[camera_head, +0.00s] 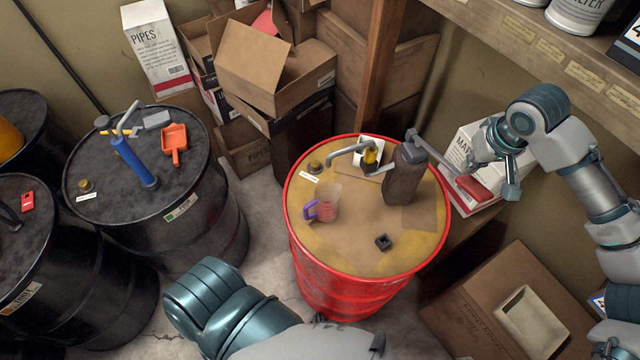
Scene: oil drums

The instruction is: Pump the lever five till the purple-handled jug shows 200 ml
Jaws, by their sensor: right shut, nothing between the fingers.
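The purple-handled jug (324,204) stands on the tan top of a red drum (340,272), its purple handle to the left. Some red shows in it; its level cannot be read. A grey pump spout (349,146) reaches left above the drum behind the jug. The dark pump body (404,175) stands right of the jug, and its lever (437,157) slopes down right to a red grip (473,188). My right gripper (511,188) is shut and empty, just right of the red grip; contact is unclear. My left arm is at the bottom, its fingers not visible.
Black drums stand at left; one carries a blue hand pump (134,162) and an orange scoop (174,143). Cardboard boxes (262,75) are stacked behind. A shelf (545,50) overhangs the upper right. A small black cap (383,242) lies on the red drum's front.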

